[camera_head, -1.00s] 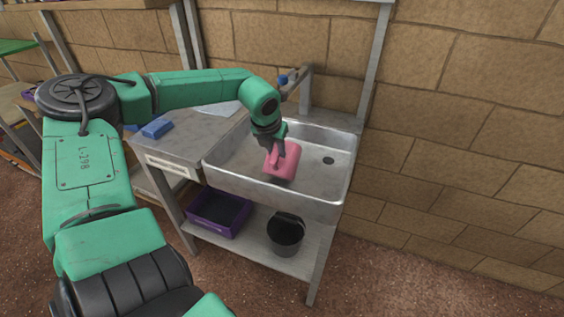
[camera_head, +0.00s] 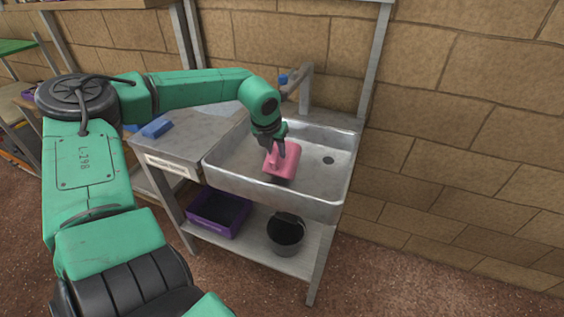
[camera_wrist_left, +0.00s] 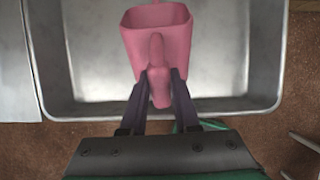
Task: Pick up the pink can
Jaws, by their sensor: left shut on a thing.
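The pink can (camera_head: 284,160) is in the left part of the metal sink (camera_head: 331,190), tilted. In the left wrist view the pink can (camera_wrist_left: 158,32) shows its open top and a thick handle toward me. My left gripper (camera_head: 275,152) reaches down into the sink from above. In the wrist view its two dark fingers (camera_wrist_left: 160,88) are closed on the can's handle, one on each side. Whether the can's underside touches the sink floor is hidden. My right gripper is not in view.
A tap (camera_head: 302,85) stands behind the sink. A blue block (camera_head: 157,128) lies on the counter to the left. A purple crate (camera_head: 217,222) and a black bucket (camera_head: 286,236) sit on the shelf below. The sink's right part is clear.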

